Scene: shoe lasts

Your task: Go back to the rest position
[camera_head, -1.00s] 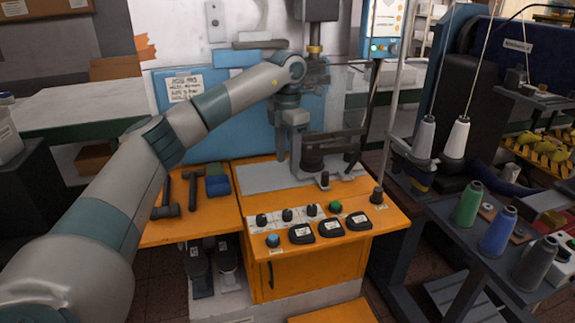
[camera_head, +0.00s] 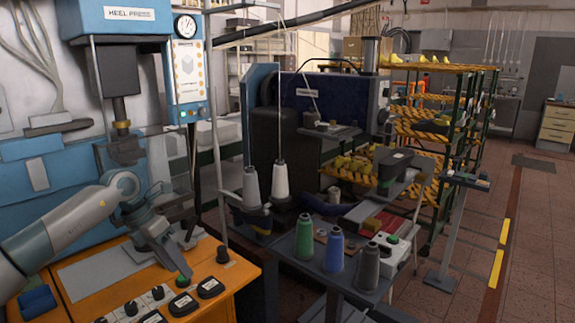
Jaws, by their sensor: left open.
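My left arm comes in from the left edge, and its gripper (camera_head: 172,258) hangs over the orange press table (camera_head: 240,275). The gripper is open, with nothing seen between its fingers. Its fingers point down and to the right, and one tip overlaps the view just above the green button (camera_head: 184,282); I cannot tell whether they touch. The gripper partly hides the lower part of the heel press (camera_head: 122,95). My right gripper is not in view.
Black push buttons (camera_head: 210,288) and knobs line the table's front. To the right, a dark bench holds green (camera_head: 304,238), blue (camera_head: 335,250) and grey (camera_head: 367,267) thread spools. Behind it stands a rack (camera_head: 440,130) with yellow-striped shelves. The floor at far right is clear.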

